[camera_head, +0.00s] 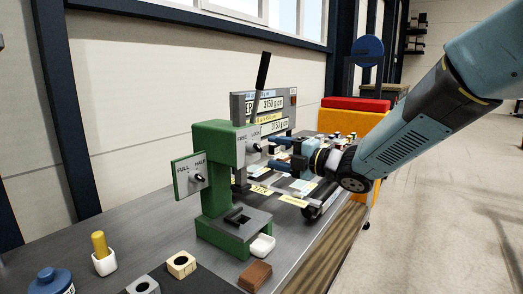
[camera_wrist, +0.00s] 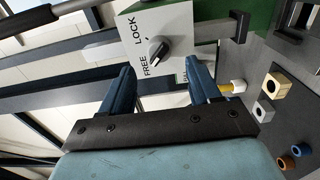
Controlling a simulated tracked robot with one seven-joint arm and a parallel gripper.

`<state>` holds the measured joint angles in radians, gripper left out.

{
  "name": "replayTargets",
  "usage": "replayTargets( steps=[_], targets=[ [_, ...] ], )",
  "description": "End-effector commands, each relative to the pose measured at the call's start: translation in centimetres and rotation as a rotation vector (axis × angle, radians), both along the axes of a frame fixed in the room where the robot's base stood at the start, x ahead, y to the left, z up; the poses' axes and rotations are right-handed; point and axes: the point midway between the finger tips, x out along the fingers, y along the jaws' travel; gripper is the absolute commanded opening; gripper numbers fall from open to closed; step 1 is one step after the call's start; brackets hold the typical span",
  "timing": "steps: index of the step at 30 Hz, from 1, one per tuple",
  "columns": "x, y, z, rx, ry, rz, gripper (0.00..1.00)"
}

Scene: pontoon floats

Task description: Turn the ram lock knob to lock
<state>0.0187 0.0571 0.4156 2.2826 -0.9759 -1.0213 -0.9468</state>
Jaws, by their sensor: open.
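The ram lock knob (camera_head: 257,148) is a small dark knob on a pale plate marked FREE and LOCK, on the upper head of a green press (camera_head: 213,143). In the wrist view the knob (camera_wrist: 158,50) lies beyond my fingertips, roughly midway between them, with FREE and LOCK lettered beside it. I cannot tell for certain which word its pointer faces. My gripper (camera_head: 272,155) is open and empty, to the right of the knob and facing it. Its two blue fingers also show in the wrist view (camera_wrist: 160,64), apart from the knob.
A second knob (camera_head: 199,178) sits on a FULL/HALF plate left of the press. A long black lever (camera_head: 263,71) rises behind. Blocks, a white cup (camera_head: 104,263) and a blue pot (camera_head: 53,282) stand on the bench's near left. Open floor lies to the right.

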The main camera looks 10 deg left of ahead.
Motion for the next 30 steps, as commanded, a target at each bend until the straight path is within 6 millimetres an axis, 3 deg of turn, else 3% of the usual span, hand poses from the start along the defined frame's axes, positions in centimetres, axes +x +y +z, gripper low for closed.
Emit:
replayTargets(
  steps=[10, 23, 30],
  targets=[
    [1.9, 4.5, 0.0, 0.002, 0.001, 0.001, 0.62],
    [2.3, 5.3, 0.0, 0.0, 0.001, -0.002, 0.62],
    [2.3, 5.3, 0.0, 0.0, 0.001, -0.002, 0.42]
  ],
)
